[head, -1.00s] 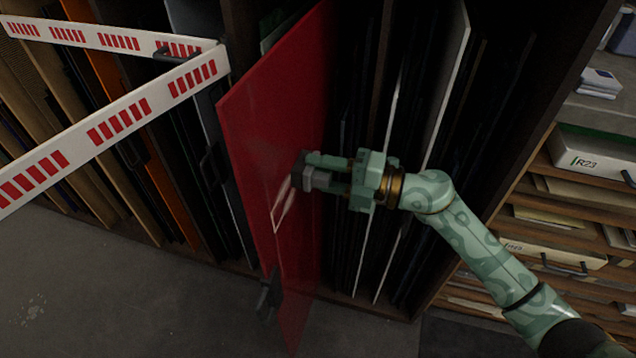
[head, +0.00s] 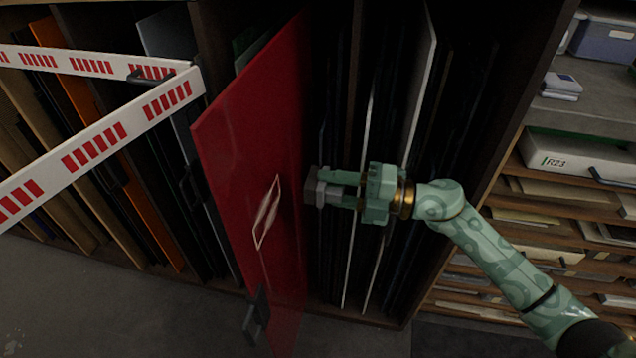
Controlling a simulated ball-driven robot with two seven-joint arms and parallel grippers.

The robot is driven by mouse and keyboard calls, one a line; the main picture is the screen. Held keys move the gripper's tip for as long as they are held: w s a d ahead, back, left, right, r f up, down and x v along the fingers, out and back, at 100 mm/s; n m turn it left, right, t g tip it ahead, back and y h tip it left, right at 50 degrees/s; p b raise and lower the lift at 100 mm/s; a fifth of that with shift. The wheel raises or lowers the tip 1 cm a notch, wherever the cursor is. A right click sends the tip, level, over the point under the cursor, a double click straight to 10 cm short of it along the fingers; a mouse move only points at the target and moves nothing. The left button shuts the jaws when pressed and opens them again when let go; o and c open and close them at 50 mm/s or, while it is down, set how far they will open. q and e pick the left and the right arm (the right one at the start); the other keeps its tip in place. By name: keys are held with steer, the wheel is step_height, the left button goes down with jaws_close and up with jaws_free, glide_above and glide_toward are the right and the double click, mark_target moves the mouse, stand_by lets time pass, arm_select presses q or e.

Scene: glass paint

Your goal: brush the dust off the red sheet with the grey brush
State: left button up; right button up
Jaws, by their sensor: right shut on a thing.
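The red sheet (head: 235,145) stands upright, jutting out of the rack in the middle of the head view. A pale, roughly diamond-shaped outline (head: 267,212) shows on its lower middle; I cannot tell whether it is dust or a marking. My right gripper (head: 338,190) is shut on a small grey block with a darker end, apparently the grey brush (head: 322,191). The brush is just right of the sheet's right part in the picture, its dark end towards the sheet. I cannot see contact. My left gripper is not in view.
A white barrier with red stripes (head: 120,128) reaches in from the left, close to the sheet's left edge. A dark handle-like piece (head: 256,318) is at the sheet's lower edge. Dark and pale panels fill the rack behind. Drawers (head: 575,160) stand at right. The grey floor (head: 100,310) is clear.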

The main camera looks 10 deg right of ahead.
steer(key=shift+d, duration=0.2)
steer(key=v, duration=0.3)
steer(key=shift+s, duration=0.1)
stand_by(0.3)
stand_by(0.9)
